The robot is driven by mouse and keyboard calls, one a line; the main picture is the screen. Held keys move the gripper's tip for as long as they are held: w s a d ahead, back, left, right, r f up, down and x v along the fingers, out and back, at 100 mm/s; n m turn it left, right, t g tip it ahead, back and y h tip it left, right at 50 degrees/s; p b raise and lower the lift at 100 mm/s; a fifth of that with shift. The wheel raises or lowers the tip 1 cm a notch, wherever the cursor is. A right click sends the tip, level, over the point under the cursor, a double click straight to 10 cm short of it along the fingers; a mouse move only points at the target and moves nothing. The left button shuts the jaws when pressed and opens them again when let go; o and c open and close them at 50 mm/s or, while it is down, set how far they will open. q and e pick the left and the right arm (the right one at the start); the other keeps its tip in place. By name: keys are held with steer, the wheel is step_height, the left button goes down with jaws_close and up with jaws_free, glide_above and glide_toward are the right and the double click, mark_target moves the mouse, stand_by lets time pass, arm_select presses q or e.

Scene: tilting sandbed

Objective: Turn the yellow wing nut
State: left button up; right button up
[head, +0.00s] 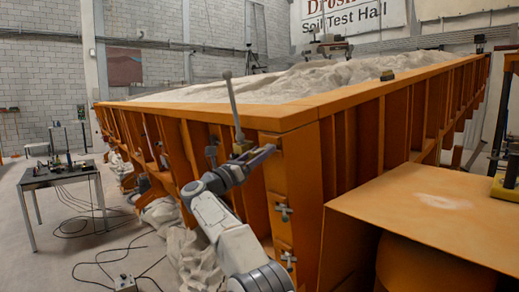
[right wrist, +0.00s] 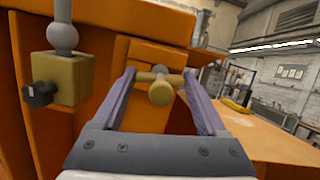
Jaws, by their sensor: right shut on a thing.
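The yellow wing nut (right wrist: 161,93) shows in the right wrist view, with a round yellow hub and short wings to either side. It sits on an orange plate of the sandbed's corner (right wrist: 150,55). My right gripper (right wrist: 160,76) has one purple-grey finger on each side of it and is shut on its wings. In the head view my right gripper (head: 268,152) reaches the top of the corner post and hides the nut. My left gripper is not in view.
A yellow block (right wrist: 75,80) with a black knob (right wrist: 38,94) and an upright grey lever (head: 233,103) stands just left of the gripper. Two grey wing nuts (head: 284,212) (head: 288,259) sit lower on the post. An orange box top (head: 430,215) lies at right.

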steer(key=shift+f, duration=0.15)
stand_by(0.3)
steer(key=o, duration=1.3)
steer(key=shift+a, duration=0.1)
steer(key=shift+s+a+f+b, duration=0.2)
steer(key=shift+a+f+b, duration=0.05)
steer(key=shift+b, duration=0.2)
steer(key=b+v, duration=0.5)
steer(key=v, duration=0.4)
steer(key=shift+s+a, duration=0.15)
steer(key=shift+a, duration=0.1)
steer(key=shift+f, duration=0.1)
